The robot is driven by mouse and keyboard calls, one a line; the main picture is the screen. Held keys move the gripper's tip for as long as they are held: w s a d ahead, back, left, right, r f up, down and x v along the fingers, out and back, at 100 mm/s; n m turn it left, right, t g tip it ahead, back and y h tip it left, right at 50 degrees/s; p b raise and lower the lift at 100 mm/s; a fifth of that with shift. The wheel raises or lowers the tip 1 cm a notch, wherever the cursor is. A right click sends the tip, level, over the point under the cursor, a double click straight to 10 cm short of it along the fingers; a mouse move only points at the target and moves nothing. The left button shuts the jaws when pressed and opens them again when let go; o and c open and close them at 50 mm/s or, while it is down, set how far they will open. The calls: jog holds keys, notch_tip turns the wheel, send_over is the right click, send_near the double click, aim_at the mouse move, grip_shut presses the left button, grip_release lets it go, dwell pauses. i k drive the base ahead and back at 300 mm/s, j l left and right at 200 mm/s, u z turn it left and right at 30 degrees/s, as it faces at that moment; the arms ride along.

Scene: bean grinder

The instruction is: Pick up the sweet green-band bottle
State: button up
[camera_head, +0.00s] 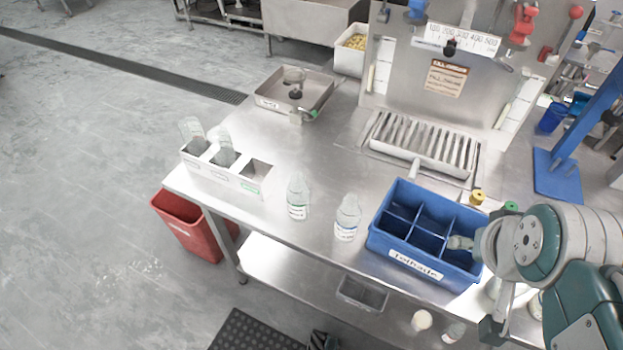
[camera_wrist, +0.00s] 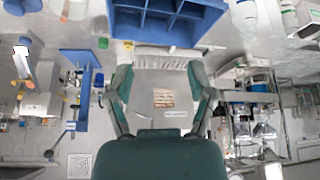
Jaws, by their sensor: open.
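A clear bottle with a green band on its white label (camera_head: 297,198) stands upright on the steel table, left of the middle. A similar bottle with a blue band (camera_head: 347,218) stands to its right, apart from it. My gripper (camera_wrist: 160,80) is open, its two fingers spread with nothing between them. In the head view my arm and gripper are at the lower right, beside the blue crate and well right of the green-band bottle.
A blue divided crate (camera_head: 415,266) stands at the table's front right, between bottle and arm. A white rack (camera_head: 222,180) with two tilted bottles is left. A metal tray (camera_head: 268,100) and slotted drain (camera_head: 420,165) lie behind. A red bin (camera_head: 180,222) is on the floor.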

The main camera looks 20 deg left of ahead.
aim_at(298, 191)
jog(key=j+u, duration=0.2)
jog(key=j, duration=1.1)
